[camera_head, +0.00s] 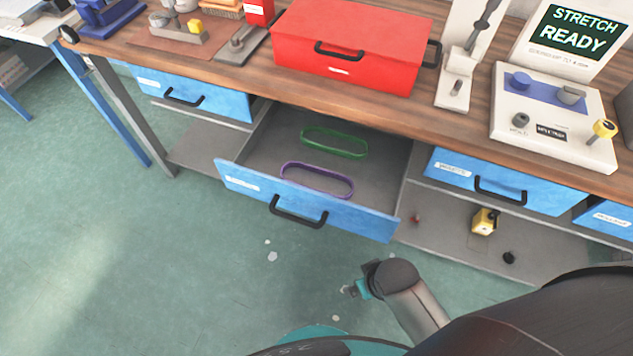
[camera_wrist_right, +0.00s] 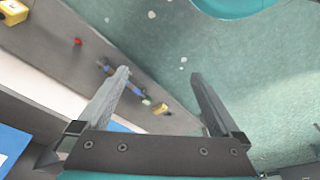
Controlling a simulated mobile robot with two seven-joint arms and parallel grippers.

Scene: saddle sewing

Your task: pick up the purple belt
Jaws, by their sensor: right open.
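The purple belt (camera_head: 312,188) is a closed oval loop lying in the front part of an open blue-fronted drawer (camera_head: 262,150). A green belt (camera_head: 335,153) of similar shape lies behind it in the same drawer. In the right wrist view my right gripper (camera_wrist_right: 161,76) is open, its two grey fingers apart with no belt between them. In the head view my right arm is low in front of the bench, below and right of the drawer front; its fingers are hard to make out there. The belts do not show in the right wrist view. My left gripper is not in view.
The drawer front with its black handle (camera_head: 298,212) stands out from the wooden bench (camera_head: 222,66). A red toolbox (camera_head: 351,40) sits above it. A lower shelf (camera_head: 450,228) holds a yellow object (camera_head: 484,221). The green floor left of the drawer is mostly clear.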

